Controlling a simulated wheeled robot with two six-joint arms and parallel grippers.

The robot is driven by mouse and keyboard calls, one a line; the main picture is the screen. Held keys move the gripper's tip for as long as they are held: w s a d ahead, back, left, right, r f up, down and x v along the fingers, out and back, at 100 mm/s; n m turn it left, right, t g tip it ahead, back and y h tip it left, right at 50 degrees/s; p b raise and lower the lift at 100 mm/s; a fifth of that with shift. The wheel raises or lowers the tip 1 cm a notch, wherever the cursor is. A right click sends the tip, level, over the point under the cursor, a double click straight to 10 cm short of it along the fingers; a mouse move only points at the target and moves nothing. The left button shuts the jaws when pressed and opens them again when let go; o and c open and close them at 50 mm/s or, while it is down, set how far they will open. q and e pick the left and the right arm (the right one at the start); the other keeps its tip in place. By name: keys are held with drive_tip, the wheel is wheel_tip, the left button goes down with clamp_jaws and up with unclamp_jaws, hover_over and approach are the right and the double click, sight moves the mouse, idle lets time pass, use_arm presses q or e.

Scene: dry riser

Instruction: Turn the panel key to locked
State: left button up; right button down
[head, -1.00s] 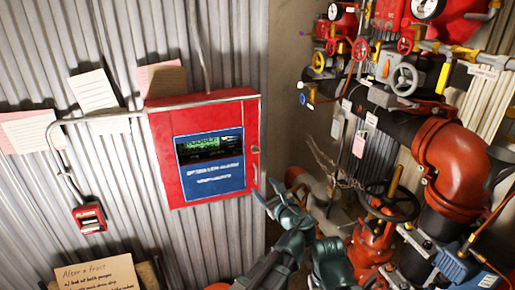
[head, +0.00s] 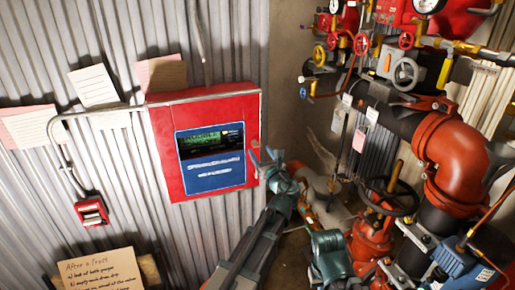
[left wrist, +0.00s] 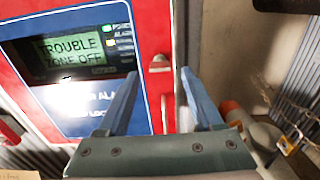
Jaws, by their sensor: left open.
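The red panel (head: 207,100) is fixed to the corrugated wall, with a blue face and a screen (head: 210,141). In the left wrist view the screen (left wrist: 73,45) reads "TROUBLE ZONE OFF". A small silver key or lock piece (left wrist: 160,64) sits on the red right side of the panel. My left gripper (head: 264,155) is open at the panel's right edge. In the left wrist view its fingertips (left wrist: 158,75) lie either side of the line to the silver piece, apparently not closed on it. In the head view the gripper hides that piece.
Red pipes (head: 445,150), valves and handwheels (head: 388,197) crowd the right side. A small red call box (head: 91,211) hangs on the left wall below paper notes (head: 93,85). A handwritten card (head: 98,270) stands at lower left. A slim handle (left wrist: 164,115) is below the silver piece.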

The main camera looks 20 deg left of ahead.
sight(254, 143)
use_arm(q)
drive_tip(key=shift+x, duration=2)
clamp_jaws()
